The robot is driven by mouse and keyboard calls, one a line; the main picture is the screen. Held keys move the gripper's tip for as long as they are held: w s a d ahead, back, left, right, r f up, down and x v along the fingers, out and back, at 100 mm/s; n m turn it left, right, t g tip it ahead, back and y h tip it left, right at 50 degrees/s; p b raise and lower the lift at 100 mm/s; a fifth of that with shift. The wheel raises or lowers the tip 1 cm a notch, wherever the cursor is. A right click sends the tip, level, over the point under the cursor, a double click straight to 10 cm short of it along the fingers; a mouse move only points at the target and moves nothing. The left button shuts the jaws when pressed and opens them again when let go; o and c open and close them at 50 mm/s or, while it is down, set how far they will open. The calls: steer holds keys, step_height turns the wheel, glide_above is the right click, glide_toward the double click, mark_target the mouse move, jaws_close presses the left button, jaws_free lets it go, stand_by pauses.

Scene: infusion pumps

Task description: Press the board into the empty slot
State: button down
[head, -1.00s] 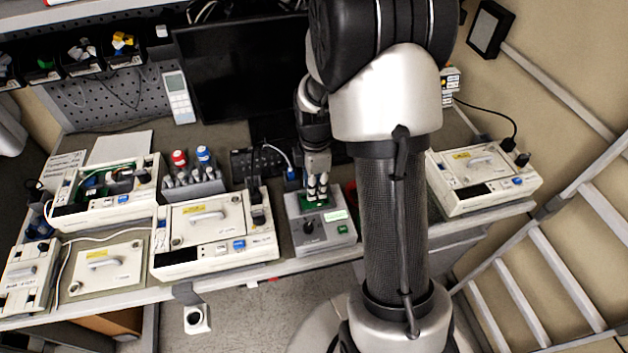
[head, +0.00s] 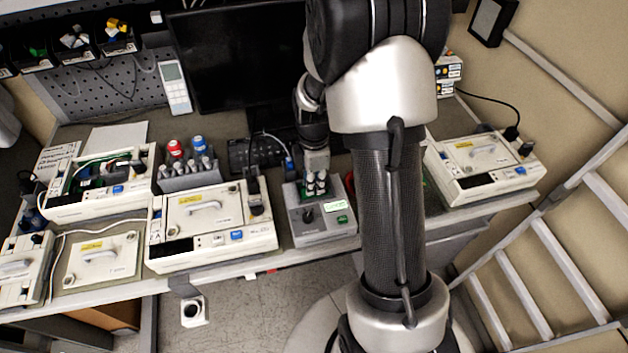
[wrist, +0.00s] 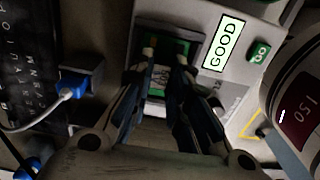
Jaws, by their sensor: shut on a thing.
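My gripper (head: 317,187) points down over a grey tester box (head: 309,231) on the bench. In the wrist view my gripper (wrist: 165,75) is shut on a green board (wrist: 158,92), which lies at a dark recess in the top of the tester. My fingers hide much of the board, and I cannot tell how deep it sits. The tester's display (wrist: 224,43) reads GOOD. An open pump (head: 62,211) at the left has its lid off and shows green parts and wires inside. I cannot make out an empty slot in it.
A closed pump (head: 208,252) stands just left of the tester, and another (head: 480,160) at the right. A rack of red- and blue-capped items (head: 190,180) stands behind. A keyboard (wrist: 28,85) and a blue-plugged cable (wrist: 72,85) lie close to my gripper. A monitor (head: 235,70) is at the back.

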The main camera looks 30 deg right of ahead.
steer(key=shift+r, duration=0.15)
steer(key=shift+r+p, duration=1.95)
steer(key=shift+r, duration=0.45)
